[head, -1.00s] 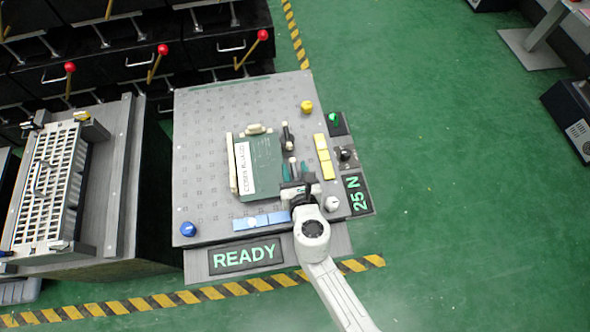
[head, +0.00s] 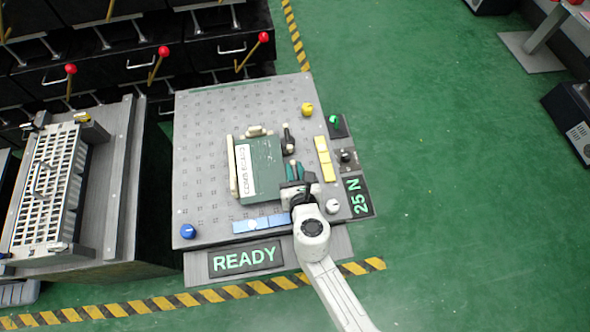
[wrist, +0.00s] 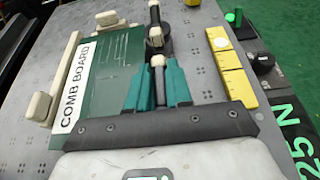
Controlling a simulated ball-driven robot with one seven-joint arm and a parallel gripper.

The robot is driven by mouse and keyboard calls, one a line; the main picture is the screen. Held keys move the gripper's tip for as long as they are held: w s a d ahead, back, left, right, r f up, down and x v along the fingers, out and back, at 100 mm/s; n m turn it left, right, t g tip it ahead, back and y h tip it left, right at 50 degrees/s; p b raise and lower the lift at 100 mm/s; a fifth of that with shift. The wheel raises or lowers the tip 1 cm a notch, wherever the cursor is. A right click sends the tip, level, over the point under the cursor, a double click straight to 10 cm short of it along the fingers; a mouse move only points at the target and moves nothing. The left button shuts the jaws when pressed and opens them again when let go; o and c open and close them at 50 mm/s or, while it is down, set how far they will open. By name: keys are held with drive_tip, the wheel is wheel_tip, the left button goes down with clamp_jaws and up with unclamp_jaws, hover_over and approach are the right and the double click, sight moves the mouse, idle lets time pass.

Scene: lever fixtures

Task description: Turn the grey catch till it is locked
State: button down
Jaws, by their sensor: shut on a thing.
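The grey catch (wrist: 158,62) stands at the right edge of the green comb board (wrist: 108,68). My gripper (wrist: 157,75) has teal fingers, shut on this handle end from both sides. The head view shows the catch (head: 288,142) beyond my gripper (head: 293,170); my fingers and wrist partly cover its near end there. The board's label reads COMB BOARD.
Yellow blocks (head: 325,158) stand close to the right of the catch. Blue blocks (head: 260,222) lie at the near edge of the grey plate (head: 205,150). A white knob (head: 332,205) is right of my wrist. Displays read READY (head: 245,259) and 25 N (head: 358,197).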

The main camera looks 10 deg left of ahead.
drive_tip(key=shift+m+h, duration=0.4)
drive_tip(key=shift+h, duration=0.1)
drive_tip(key=m+h, duration=0.3)
drive_tip(key=h, duration=0.1)
drive_tip(key=shift+d+m, duration=0.15)
drive_tip(key=shift+m, duration=0.25)
drive_tip(key=m+h, duration=0.1)
drive_tip(key=h, duration=0.1)
drive_tip(key=m+h+b, duration=0.1)
drive_tip(key=m, duration=0.1)
drive_tip(key=m+g+h, duration=0.1)
drive_tip(key=h, duration=0.1)
drive_tip(key=shift+d+f+m+h, duration=0.1)
drive_tip(key=shift+d+m+h, duration=0.15)
drive_tip(key=shift+m+h, duration=0.05)
drive_tip(key=m+g+h+b, duration=0.4)
drive_tip(key=m, duration=0.1)
drive_tip(key=shift+s+d+f+g+h, duration=0.1)
drive_tip(key=shift+s+d+g+h, duration=0.1)
drive_tip(key=shift+d+g+h, duration=0.1)
drive_tip(key=m+g+b, duration=0.1)
drive_tip(key=m+g+h+b, duration=0.1)
drive_tip(key=m+g+b, duration=0.1)
drive_tip(key=b, duration=0.1)
drive_tip(key=shift+s+m+g+h, duration=0.25)
drive_tip(key=shift+m+g+h, duration=0.05)
drive_tip(key=shift+m, duration=0.1)
drive_tip(key=shift+d, duration=0.1)
